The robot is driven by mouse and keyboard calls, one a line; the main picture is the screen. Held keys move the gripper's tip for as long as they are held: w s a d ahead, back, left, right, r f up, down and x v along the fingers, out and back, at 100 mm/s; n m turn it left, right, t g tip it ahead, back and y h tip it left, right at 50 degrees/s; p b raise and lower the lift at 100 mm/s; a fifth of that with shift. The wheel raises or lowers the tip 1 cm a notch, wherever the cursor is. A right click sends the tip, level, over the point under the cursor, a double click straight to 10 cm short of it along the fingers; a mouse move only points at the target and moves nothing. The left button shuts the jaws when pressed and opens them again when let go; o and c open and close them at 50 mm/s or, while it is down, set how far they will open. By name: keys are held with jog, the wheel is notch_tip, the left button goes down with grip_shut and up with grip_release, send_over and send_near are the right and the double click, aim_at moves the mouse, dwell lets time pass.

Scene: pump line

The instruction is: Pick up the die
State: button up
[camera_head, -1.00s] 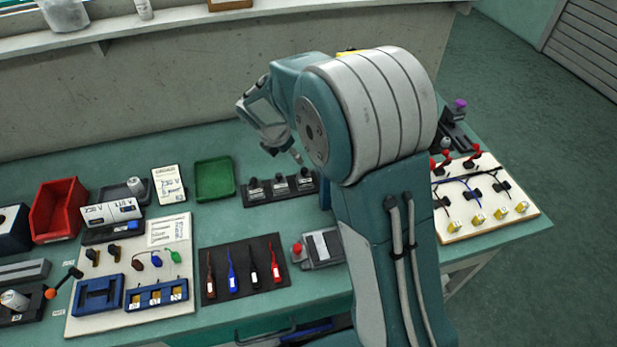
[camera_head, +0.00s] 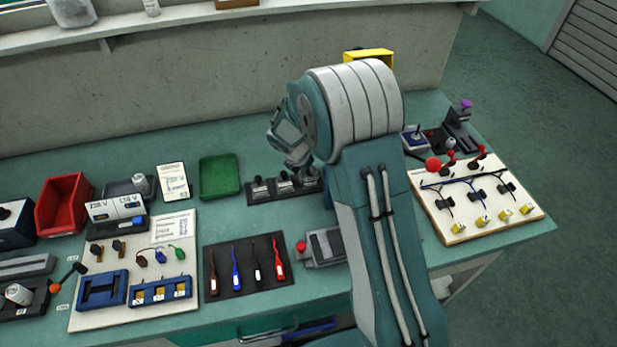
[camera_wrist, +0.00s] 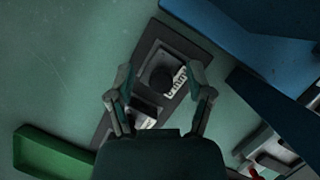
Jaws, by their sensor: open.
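No die can be named with certainty; the likeliest are black knobbed pieces in a dark rack (camera_head: 258,197). In the head view, one stands at the rack's left end (camera_head: 259,184); my gripper and forearm partly cover the others. In the wrist view, a round black knob (camera_wrist: 161,79) stands on a grey block with a white label beside it, its print hard to read. A second labelled piece lies nearer, partly behind my gripper. My gripper (camera_wrist: 160,88) is open, with one finger at each side of the rack, seen from above. I cannot tell its height or any contact.
A green tray (camera_head: 219,177) lies left of the rack. In front are a dark mat (camera_head: 248,285) with coloured tools and a grey device with a red knob (camera_head: 326,248). Bare bench lies between.

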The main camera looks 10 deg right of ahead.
grip_shut()
jog(key=shift+r, duration=0.15)
